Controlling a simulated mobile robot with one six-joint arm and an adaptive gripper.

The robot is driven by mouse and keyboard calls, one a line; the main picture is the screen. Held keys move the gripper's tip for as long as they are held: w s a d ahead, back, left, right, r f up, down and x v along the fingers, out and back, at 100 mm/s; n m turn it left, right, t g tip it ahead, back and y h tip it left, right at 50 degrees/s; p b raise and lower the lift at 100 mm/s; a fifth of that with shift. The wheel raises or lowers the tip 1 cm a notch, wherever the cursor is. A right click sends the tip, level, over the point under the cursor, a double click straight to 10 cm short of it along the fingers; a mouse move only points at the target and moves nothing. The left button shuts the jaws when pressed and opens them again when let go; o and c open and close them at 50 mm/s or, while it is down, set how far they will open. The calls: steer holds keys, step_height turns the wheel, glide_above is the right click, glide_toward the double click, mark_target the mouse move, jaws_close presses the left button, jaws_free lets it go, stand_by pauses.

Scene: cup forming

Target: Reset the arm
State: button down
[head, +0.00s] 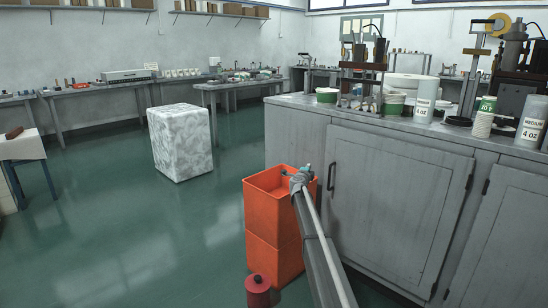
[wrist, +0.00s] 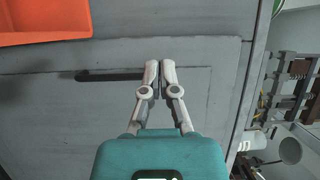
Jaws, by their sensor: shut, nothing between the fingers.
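My arm reaches up and forward from the bottom of the head view. My gripper (head: 290,174) shows small at its end, in front of or above the rim of the orange bin; the exact height is hard to tell. In the wrist view my gripper (wrist: 160,66) has its two pale fingers together at the tips, with nothing between them. Behind the fingers in that view is the grey cabinet front (wrist: 210,105) with its dark handle (wrist: 110,76).
An orange bin (head: 270,215) stands beside the grey cabinet (head: 390,190); its edge shows in the wrist view (wrist: 45,22). A red canister (head: 258,291) is in front. Cups and machines crowd the countertop. A marbled white block (head: 180,142) stands on open green floor.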

steer(key=s+a+f+n+g+y, duration=0.1)
steer(key=s+a+f+n+y, duration=0.1)
steer(key=s+a+n+y, duration=0.65)
steer(key=s+a+f+n+g+y, duration=0.1)
steer(key=s+a+f+n+y, duration=0.25)
steer(key=s+a+n, duration=0.6)
steer(key=s+d+f+n+g, duration=0.1)
steer(key=s+f+g, duration=0.2)
steer(key=s, duration=0.6)
steer(key=s+d+f+n+g+h, duration=0.1)
steer(key=s+f+n+g, duration=0.2)
steer(key=s, duration=0.7)
steer(key=s+d+f+g, duration=0.1)
steer(key=s+f+g, duration=0.25)
steer(key=s, duration=0.55)
steer(key=s+d+f+g+h+p, duration=0.1)
steer(key=s+d+g+h, duration=0.15)
steer(key=s, duration=0.55)
steer(key=s+d+f+g+h+p, duration=0.1)
steer(key=s+d+g, duration=0.15)
steer(key=s, duration=0.65)
step_height(320, 180, up, 37)
steer(key=p, duration=3.7)
steer(key=shift+w+n, duration=0.3)
steer(key=shift+w, duration=0.05)
steer(key=shift+d, duration=0.1)
